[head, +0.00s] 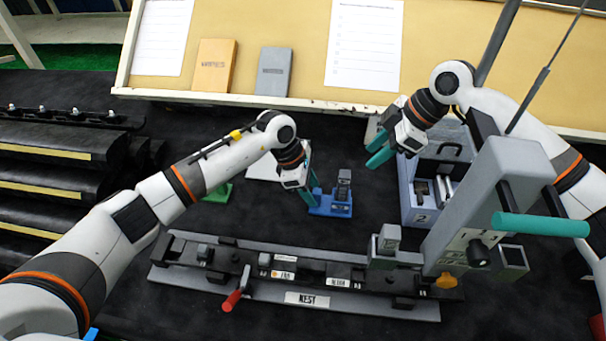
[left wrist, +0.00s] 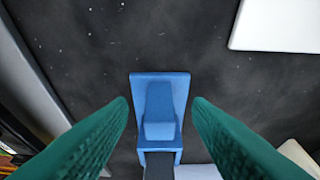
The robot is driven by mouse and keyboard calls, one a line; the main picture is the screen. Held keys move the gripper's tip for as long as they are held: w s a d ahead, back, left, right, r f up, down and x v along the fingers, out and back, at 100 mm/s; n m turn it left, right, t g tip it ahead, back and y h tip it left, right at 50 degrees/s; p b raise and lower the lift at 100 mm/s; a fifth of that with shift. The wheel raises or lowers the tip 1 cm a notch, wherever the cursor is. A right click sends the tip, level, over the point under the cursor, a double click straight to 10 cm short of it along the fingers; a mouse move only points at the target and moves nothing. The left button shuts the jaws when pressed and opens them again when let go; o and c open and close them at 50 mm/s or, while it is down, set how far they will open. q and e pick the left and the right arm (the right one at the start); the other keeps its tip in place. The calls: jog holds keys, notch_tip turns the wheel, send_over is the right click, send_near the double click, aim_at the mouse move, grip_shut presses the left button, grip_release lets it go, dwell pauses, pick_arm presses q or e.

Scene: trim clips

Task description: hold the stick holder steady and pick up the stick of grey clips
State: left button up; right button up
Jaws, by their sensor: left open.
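The blue stick holder (head: 322,209) stands on the dark mat near the middle of the head view. A dark grey upright stick (head: 343,180), apparently the grey clips, stands in its right part. My left gripper (head: 309,185) is open just left of and above the holder. In the left wrist view the blue holder (left wrist: 160,82) lies between and beyond the two green fingers, with no contact visible. A dark strip shows at its lower end, partly cut off. My right gripper (head: 379,149) is open and empty, up and right of the stick.
A grey-blue bin (head: 421,216) marked 2 stands to the right. The long grey nest fixture (head: 300,298) with a red-handled lever and a grey press (head: 480,190) lies in front. A green holder (head: 217,193) and a white plate (head: 264,168) are at the left.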

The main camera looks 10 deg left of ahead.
pick_arm(q)
jog(key=shift+x, duration=0.8)
jog(key=shift+c, duration=0.5)
grip_shut()
